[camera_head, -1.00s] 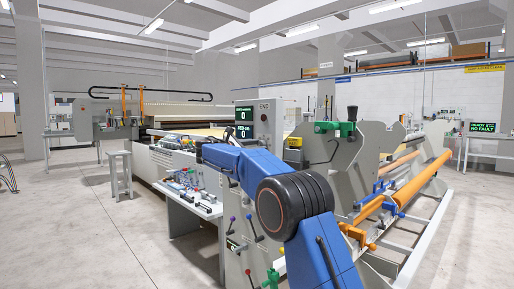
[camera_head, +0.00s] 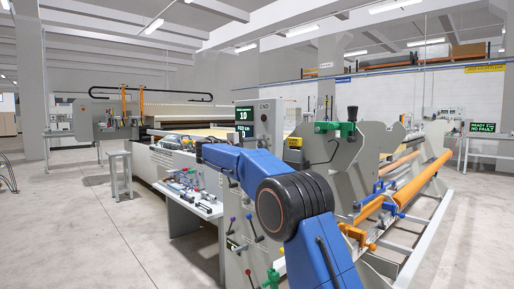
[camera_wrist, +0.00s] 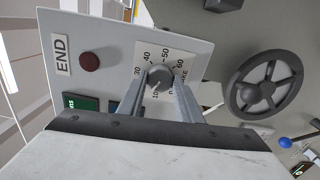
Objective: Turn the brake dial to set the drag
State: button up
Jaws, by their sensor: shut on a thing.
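The brake dial (camera_wrist: 159,77) is a small grey round knob on a pale scale plate (camera_wrist: 181,60) with printed numbers, of which 30, 40, 50 and 60 are readable. My gripper (camera_wrist: 160,79) has one finger on each side of the dial and is shut on it. A white mark on the dial points down and left in the wrist view. In the head view the panel's green display (camera_head: 245,114) reads 10. The dial and my gripper are hidden behind my blue arm in the head view.
A red button (camera_wrist: 89,62) and an END label (camera_wrist: 62,56) are on the same panel. A dark handwheel (camera_wrist: 265,86) stands to the right of the dial. A white side table (camera_head: 195,205) with small tools stands left of my arm; open floor lies farther left.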

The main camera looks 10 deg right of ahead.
jog(key=shift+f+m, duration=0.1)
jog(key=shift+m, duration=1.6)
jog(key=o, duration=1)
jog(key=shift+o, duration=0.2)
jog(key=v, duration=1.7)
jog(key=shift+s+a, duration=0.15)
jog(key=shift+a, duration=0.1)
jog(key=shift+d, duration=0.1)
